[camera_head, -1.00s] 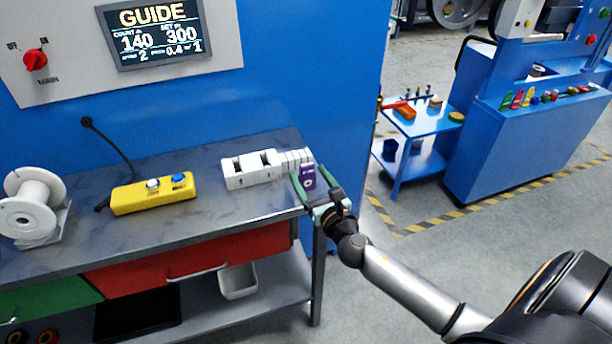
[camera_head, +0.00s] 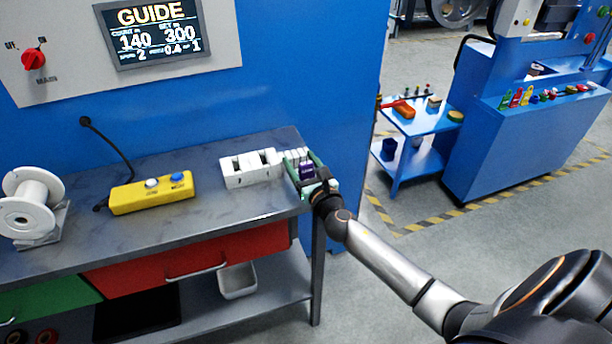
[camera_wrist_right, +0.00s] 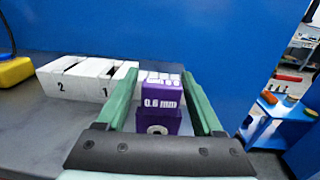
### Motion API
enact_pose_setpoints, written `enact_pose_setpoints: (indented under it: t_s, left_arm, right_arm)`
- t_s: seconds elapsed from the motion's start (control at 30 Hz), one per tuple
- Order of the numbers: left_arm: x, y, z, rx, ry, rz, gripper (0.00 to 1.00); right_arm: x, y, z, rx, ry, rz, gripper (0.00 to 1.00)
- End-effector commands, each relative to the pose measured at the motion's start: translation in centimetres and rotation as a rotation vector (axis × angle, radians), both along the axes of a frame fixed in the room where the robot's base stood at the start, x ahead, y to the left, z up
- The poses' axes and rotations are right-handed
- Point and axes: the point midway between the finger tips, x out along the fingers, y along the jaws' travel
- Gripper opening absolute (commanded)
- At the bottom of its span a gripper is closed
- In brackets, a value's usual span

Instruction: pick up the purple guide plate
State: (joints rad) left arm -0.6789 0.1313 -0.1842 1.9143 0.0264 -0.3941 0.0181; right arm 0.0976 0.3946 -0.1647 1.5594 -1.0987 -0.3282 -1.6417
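The purple guide plate (camera_head: 307,171) stands at the right end of the white slotted holder (camera_head: 246,171) on the bench. In the right wrist view the plate (camera_wrist_right: 161,99) is marked "0.6 mm" and stands between the green fingers. My right gripper (camera_head: 304,162) reaches over the bench's right end with one finger on each side of the plate. It is open, and narrow gaps show between fingers and plate in the wrist view. The plate's lower part is hidden by the gripper. My left gripper is not in view.
A yellow button box (camera_head: 152,194) and a white spool (camera_head: 30,203) stand left on the grey bench. A blue wall (camera_head: 300,60) rises close behind. A blue cart (camera_head: 425,122) with small items stands to the right, across open floor.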

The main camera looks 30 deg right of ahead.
Motion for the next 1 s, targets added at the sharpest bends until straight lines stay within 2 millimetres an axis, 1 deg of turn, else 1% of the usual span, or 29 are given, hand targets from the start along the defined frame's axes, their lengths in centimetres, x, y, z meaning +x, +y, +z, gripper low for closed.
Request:
enact_pose_setpoints:
  t_s: [0.03,0.07,0.5,0.6,0.9,1.0]
  left_arm:
    - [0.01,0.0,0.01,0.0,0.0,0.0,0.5]
    - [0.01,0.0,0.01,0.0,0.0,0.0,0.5]
    - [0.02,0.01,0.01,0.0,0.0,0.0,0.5]
    - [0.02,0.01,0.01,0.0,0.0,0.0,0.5]
    - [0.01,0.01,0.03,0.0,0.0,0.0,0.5]
    - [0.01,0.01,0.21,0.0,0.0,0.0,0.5]
  right_arm:
    - [-0.02,-0.01,-0.01,0.0,0.0,0.0,0.62]
    - [-0.02,-0.01,0.0,0.0,0.0,0.0,0.58]
    - [-0.03,-0.02,-0.01,-0.001,0.0,0.0,0.09]
    - [-0.03,-0.02,-0.02,-0.001,0.0,0.0,0.0]
    - [-0.04,-0.03,0.03,-0.001,0.0,0.0,0.0]
    - [-0.03,-0.04,0.32,-0.001,-0.001,0.0,0.0]
